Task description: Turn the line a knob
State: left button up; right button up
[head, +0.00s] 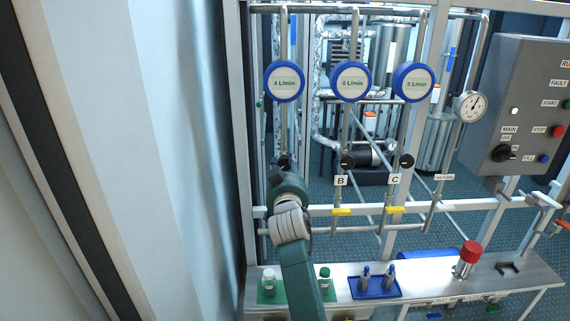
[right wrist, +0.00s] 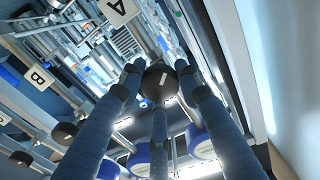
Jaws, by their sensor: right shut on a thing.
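The line A knob (right wrist: 158,83) is a round black knob with a white mark, seen in the right wrist view between the fingers of my right gripper (right wrist: 160,92). The fingers are shut on it. In the head view my right gripper (head: 283,172) reaches up to the left-hand line and mostly hides this knob. The "A" label (right wrist: 117,10) shows near the knob in the wrist view. The blue-rimmed meter (head: 285,82) above this line reads 4 L/min. My left gripper is in neither view.
Black knobs of line B (head: 347,161) and line C (head: 406,161) stand to the right; their meters (head: 351,82) (head: 413,82) read 0 L/min. A grey control box (head: 515,105) is at the right. Below, a shelf (head: 430,284) carries bottles on a green mat and a blue tray (head: 376,292).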

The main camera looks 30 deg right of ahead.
jog(key=o, duration=1.2)
jog(key=shift+w+d+r, duration=0.1)
jog(key=shift+w+r, duration=0.05)
jog(key=shift+r, duration=0.15)
jog(key=shift+w+f, duration=0.15)
jog(key=shift+f, duration=0.1)
notch_tip(320, 180, up, 10)
jog(key=shift+r, duration=0.1)
jog(key=shift+d, duration=0.15)
